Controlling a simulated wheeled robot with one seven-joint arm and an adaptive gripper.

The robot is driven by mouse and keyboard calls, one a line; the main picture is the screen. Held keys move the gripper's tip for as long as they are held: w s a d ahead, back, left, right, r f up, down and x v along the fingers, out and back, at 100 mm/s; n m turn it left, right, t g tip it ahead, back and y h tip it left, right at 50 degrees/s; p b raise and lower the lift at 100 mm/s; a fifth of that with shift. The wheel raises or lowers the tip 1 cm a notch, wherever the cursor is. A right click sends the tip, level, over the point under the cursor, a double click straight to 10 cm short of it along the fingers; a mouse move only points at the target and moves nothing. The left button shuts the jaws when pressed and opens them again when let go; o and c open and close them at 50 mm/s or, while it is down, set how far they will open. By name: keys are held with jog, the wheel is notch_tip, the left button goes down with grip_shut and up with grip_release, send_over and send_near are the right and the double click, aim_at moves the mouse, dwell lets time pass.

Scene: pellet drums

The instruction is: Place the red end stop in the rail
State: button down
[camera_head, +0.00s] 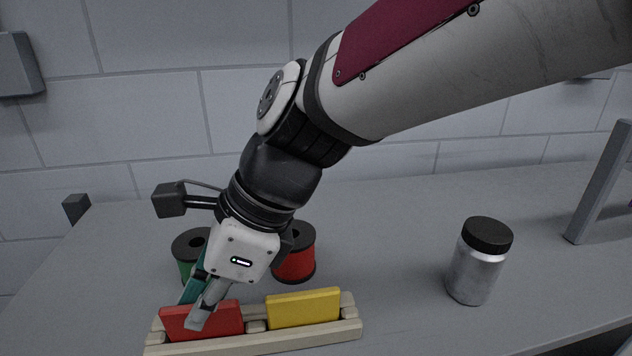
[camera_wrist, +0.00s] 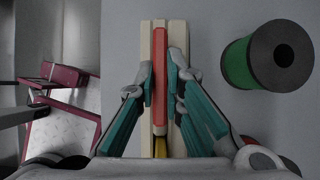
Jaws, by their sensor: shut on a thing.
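The red end stop (camera_head: 215,321) is a flat red plate that stands on edge in the left part of the beige rail (camera_head: 290,340). In the wrist view the red end stop (camera_wrist: 160,50) lies lengthwise between the rail's two long walls (camera_wrist: 146,45). My gripper (camera_head: 200,312) reaches down from above, and its fingers straddle the plate. In the wrist view my gripper (camera_wrist: 160,85) is shut on the red plate. A yellow plate (camera_head: 303,308) stands in the right part of the rail. How deep the red plate sits is hidden.
A green spool (camera_head: 183,270) and a red spool (camera_head: 298,262) stand behind the rail. The green spool also shows in the wrist view (camera_wrist: 236,65). A silver jar with a black lid (camera_head: 475,270) stands to the right. The table between rail and jar is clear.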

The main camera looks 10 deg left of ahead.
jog(key=c, duration=1.7)
grip_release()
jog(key=shift+f, duration=0.1)
jog(key=v, duration=1.1)
jog(key=d+f+n+t+h, duration=0.2)
jog(key=d+n, duration=0.2)
jog(key=d, duration=0.6)
jog(key=d+f+n+t+h, duration=0.2)
jog(key=d+n, duration=0.3)
jog(key=d, duration=0.5)
jog(key=s+d+f+n+t+h, duration=0.1)
jog(key=d+n, duration=0.4)
jog(key=d, duration=0.5)
jog(key=shift+f+t+h, duration=0.5)
jog(key=shift+f+t, duration=0.15)
jog(key=shift+t, duration=0.55)
